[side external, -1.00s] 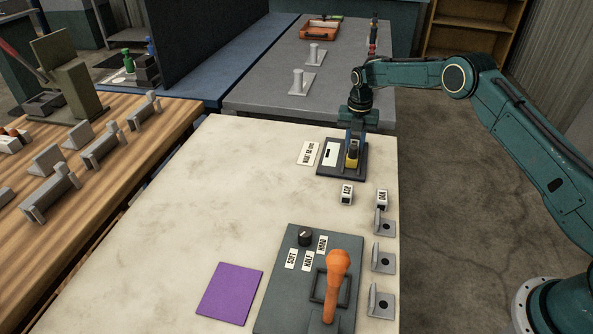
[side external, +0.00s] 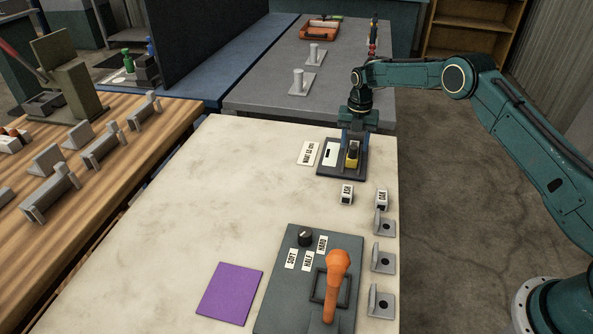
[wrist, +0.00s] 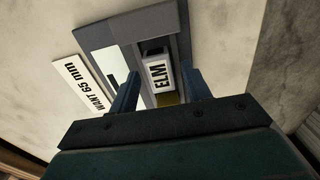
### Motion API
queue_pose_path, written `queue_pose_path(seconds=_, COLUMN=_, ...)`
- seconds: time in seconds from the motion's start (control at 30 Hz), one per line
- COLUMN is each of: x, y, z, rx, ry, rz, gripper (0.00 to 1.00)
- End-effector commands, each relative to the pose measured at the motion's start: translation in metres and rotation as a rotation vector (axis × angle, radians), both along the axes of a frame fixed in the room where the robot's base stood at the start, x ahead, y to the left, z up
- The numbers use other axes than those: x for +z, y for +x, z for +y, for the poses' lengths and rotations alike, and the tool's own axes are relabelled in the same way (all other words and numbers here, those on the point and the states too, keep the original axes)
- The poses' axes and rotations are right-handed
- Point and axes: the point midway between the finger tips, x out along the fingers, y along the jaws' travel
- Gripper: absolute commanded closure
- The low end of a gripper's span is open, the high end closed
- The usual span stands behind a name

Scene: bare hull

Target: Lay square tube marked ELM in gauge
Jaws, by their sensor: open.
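The square tube marked ELM (wrist: 157,75) lies in the slot of the dark grey gauge (wrist: 97,36), its label facing up in the wrist view. My gripper (wrist: 160,90) is open, with one finger on each side of the tube. In the side view my gripper (side external: 355,145) reaches down over the gauge and partly hides the tube. A yellow part shows at the tube's near end.
A card reading WANT 65 mm (side external: 309,153) lies left of the gauge. Tubes marked ASH (side external: 347,194) and OAK (side external: 381,199) stand nearer, before several grey brackets (side external: 383,258). A panel with an orange lever (side external: 337,280) and a purple mat (side external: 229,293) are at the front.

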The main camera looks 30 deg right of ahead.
Motion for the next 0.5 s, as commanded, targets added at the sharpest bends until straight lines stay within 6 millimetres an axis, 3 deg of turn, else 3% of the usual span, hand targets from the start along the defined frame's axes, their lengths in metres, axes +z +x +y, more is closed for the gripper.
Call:
queue_pose_path(seconds=0.27, x=0.025, y=0.001, z=0.0, rx=0.0, ry=0.0, rz=-0.003, gripper=0.52)
queue_pose_path(seconds=0.5, x=0.064, y=0.001, z=0.0, rx=0.0, ry=-0.001, rz=-0.005, gripper=0.52)
